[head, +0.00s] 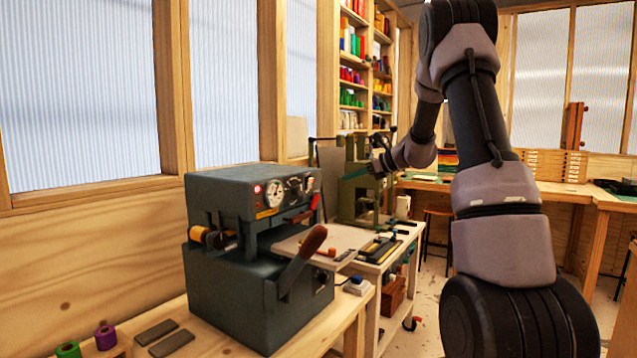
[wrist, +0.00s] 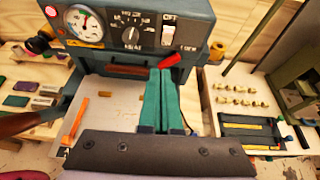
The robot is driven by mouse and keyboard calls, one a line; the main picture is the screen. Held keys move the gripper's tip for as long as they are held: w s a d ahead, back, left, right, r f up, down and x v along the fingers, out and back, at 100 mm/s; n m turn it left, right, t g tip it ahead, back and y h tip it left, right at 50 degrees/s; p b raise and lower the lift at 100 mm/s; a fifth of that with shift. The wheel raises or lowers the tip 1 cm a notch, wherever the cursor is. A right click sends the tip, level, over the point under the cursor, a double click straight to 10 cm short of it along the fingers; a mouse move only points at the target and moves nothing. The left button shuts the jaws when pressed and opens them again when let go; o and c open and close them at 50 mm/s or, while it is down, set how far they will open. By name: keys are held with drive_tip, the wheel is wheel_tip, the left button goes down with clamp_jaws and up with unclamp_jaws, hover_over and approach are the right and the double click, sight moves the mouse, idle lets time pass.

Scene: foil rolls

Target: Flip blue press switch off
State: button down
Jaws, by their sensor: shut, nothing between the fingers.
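The blue-grey press (head: 250,195) stands on a wooden bench in the head view. In the wrist view the front panel of the press (wrist: 112,55) fills the top, with a gauge, a dial and a white switch (wrist: 168,36) under an OFF label. More lettering below the switch is too small to read for sure. My gripper (head: 347,177) is in the air to the right of the press in the head view. In the wrist view my gripper's green fingers (wrist: 160,72) are together and empty, with their tips below the switch and apart from it.
A red-tipped lever (wrist: 172,60) sits just below the switch, near my fingertips. A long wooden-handled lever (head: 300,255) sticks out in front of the press. A cart (head: 385,262) with tools and a green machine (head: 355,190) stands beyond.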

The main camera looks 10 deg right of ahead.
drive_tip(key=shift+w+d+f, duration=0.2)
drive_tip(key=shift+w+d, duration=0.05)
drive_tip(key=shift+w, duration=0.05)
approach(309, 184)
drive_tip(key=x, duration=0.5)
drive_tip(key=shift+d+f, duration=0.1)
drive_tip(key=shift+f, duration=0.35)
drive_tip(key=shift+w+a+r, duration=0.2)
drive_tip(key=shift+w+a, duration=0.1)
drive_tip(key=shift+a, duration=0.1)
